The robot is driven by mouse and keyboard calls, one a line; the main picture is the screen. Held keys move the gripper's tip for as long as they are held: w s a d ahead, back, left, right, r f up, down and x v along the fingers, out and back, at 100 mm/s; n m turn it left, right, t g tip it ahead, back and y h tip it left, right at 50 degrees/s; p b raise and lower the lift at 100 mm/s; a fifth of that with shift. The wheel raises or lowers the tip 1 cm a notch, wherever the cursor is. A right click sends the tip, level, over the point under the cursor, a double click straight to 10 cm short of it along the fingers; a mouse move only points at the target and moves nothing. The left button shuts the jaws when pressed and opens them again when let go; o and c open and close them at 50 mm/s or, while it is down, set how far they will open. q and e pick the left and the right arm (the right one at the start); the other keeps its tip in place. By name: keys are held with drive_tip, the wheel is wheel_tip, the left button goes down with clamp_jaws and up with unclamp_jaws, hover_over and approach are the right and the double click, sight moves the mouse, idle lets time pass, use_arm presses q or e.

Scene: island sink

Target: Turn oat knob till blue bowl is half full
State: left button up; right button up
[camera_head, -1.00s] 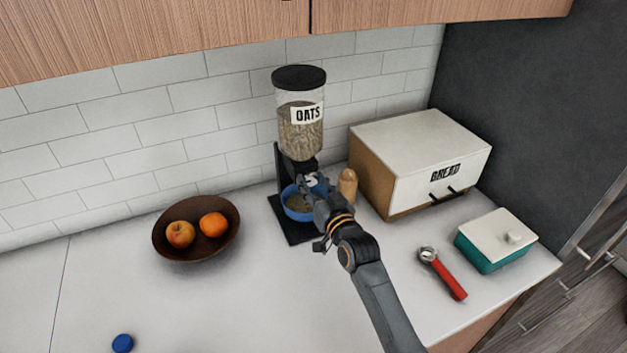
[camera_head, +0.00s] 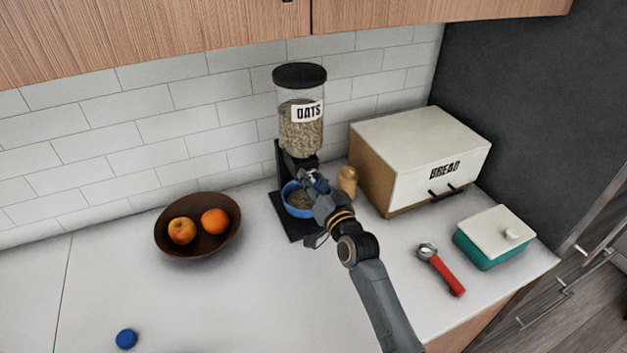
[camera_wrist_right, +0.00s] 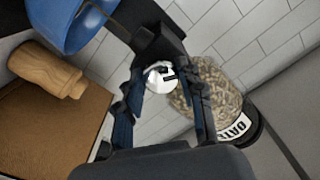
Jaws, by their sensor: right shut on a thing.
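The oat dispenser (camera_head: 301,122) stands against the tiled wall, a clear jar labelled OATS with a black lid and black stand. The blue bowl (camera_head: 288,204) sits upright on the dispenser's base with some oats inside. My gripper and arm partly cover it, so its exact level is hard to judge. My right gripper (camera_head: 313,179) is at the front of the dispenser, above the bowl. In the right wrist view its fingers are shut on the pale oat knob (camera_wrist_right: 158,77), and the blue bowl (camera_wrist_right: 68,22) shows at upper left. My left gripper is not in view.
A wooden shaker (camera_head: 348,182) and the bread box (camera_head: 420,160) stand close to the right of the dispenser. A fruit bowl (camera_head: 198,246) is at left. A red-handled tool (camera_head: 448,275) and a teal butter dish (camera_head: 490,250) lie at right. The front counter is mostly clear.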

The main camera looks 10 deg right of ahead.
drive_tip(key=o, duration=1.2)
drive_tip(key=s, duration=0.4)
drive_tip(key=s+d, duration=0.1)
drive_tip(key=s, duration=0.3)
drive_tip(key=s+d, duration=0.1)
drive_tip(key=s, duration=0.2)
drive_tip(key=shift+s+d, duration=0.2)
drive_tip(key=shift+s, duration=0.2)
